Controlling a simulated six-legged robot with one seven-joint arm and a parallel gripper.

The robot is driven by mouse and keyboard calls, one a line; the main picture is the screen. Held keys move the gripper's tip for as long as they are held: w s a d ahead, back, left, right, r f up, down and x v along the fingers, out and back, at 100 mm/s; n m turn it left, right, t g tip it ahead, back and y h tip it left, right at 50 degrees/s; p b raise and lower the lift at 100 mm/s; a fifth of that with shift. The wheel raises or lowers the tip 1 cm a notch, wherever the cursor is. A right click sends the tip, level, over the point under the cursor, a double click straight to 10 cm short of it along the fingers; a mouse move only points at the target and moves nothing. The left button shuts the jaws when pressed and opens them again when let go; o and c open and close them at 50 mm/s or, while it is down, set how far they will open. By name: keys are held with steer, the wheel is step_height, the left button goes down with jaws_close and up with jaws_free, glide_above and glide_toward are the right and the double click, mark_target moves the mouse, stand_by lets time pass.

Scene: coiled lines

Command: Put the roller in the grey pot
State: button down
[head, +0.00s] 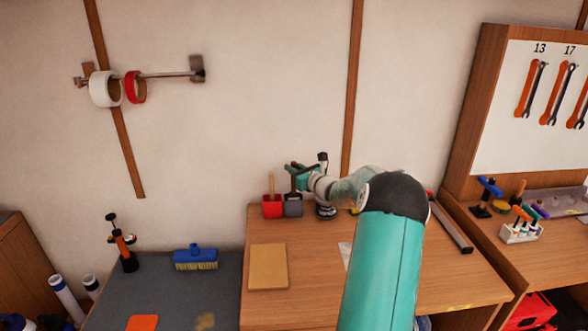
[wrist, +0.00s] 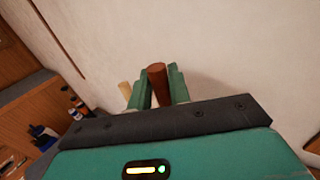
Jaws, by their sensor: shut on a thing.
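The grey pot (head: 292,206) stands at the back left of the wooden bench, close beside a red pot (head: 272,207). My gripper (head: 291,170) is directly above the grey pot in the head view. In the wrist view my gripper (wrist: 161,88) is shut on a red-brown handle, which looks like the roller (wrist: 157,80). In the head view a dark part hangs below the jaws toward the grey pot's mouth; I cannot tell whether it is inside. The roller's lower end is hidden in the wrist view.
A tan board (head: 268,266) lies on the bench, and a blue brush (head: 195,257) lies on the grey surface to the left. The wall is close behind the pots. A tool board (head: 535,100) stands right.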

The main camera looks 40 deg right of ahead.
steer(key=shift+f, duration=0.55)
steer(key=c, duration=1.3)
jaws_free()
